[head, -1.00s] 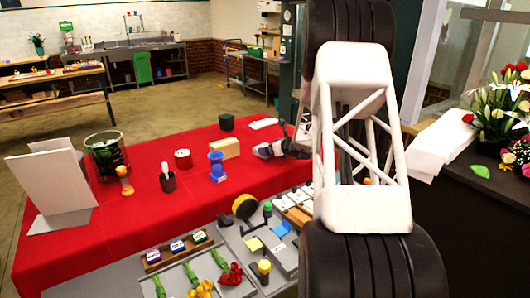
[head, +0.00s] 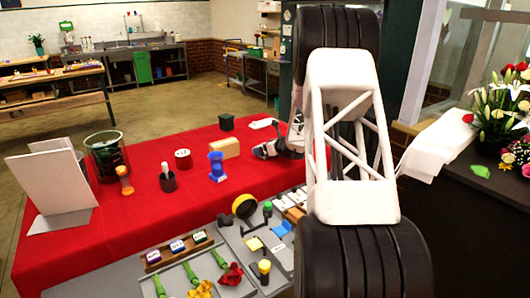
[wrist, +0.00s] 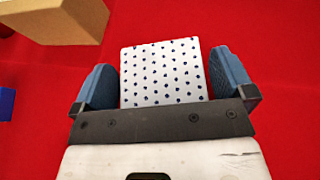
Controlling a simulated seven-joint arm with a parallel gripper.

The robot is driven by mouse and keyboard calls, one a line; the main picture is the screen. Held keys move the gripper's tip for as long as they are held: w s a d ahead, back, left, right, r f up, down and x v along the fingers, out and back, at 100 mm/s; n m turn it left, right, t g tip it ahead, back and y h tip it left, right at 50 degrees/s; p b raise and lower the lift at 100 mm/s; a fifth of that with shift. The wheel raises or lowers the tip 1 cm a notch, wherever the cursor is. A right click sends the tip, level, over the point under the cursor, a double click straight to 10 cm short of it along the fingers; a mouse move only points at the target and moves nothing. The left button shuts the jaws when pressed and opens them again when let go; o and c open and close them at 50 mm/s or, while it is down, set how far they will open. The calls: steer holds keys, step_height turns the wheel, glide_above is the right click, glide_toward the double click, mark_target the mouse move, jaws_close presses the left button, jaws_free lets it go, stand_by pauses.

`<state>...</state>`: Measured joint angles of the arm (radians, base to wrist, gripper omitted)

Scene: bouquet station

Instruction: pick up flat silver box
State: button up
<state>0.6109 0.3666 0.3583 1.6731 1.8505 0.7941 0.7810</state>
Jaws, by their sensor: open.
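A flat pale box (wrist: 163,72) with dark blue dots lies on the red cloth in the wrist view. My gripper (wrist: 166,78) is open, with one blue-grey finger on each side of this box. A narrow gap shows at the left finger; the right finger looks very close to the box, and I cannot tell whether it touches. In the head view my gripper (head: 266,151) is low over the right part of the red table, and I cannot make out the dotted box there.
A tan block (head: 225,148) and a blue vase-like object (head: 216,166) stand left of my gripper. A flat white piece (head: 262,123) and a dark green box (head: 226,122) lie behind. A grey tray with flowers (head: 229,276) is in front.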

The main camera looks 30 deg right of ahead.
steer(key=c, duration=0.8)
steer(key=shift+r, duration=0.15)
steer(key=shift+r, duration=1.55)
steer(key=shift+s+a+r, duration=0.15)
steer(key=shift+s, duration=0.15)
steer(key=s+a, duration=0.2)
steer(key=s, duration=0.2)
steer(key=s+a+r, duration=0.1)
steer(key=s+a, duration=0.1)
steer(key=s, duration=0.3)
steer(key=s+a, duration=0.3)
steer(key=s, duration=0.1)
steer(key=shift+s+r, duration=0.15)
steer(key=shift+s, duration=0.2)
